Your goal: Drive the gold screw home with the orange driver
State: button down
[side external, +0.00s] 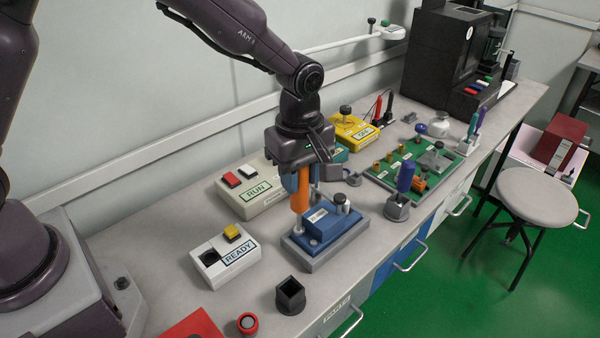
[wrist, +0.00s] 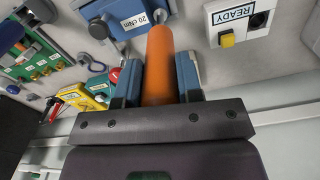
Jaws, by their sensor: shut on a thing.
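My gripper (side external: 301,178) is shut on the orange driver (side external: 300,198), which hangs upright with its lower end at the left side of the blue block (side external: 320,224). In the wrist view the orange handle (wrist: 158,65) sits between the blue fingers of my gripper (wrist: 158,82), and its far end reaches the edge of the blue block, labelled "20 cNm" (wrist: 110,14). I cannot make out the gold screw; the driver and fingers may hide it. I cannot tell whether the driver's tip touches anything.
The READY box (side external: 222,256) and RUN box (side external: 250,190) stand left of the block.

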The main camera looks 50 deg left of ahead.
jog(key=shift+r, duration=3)
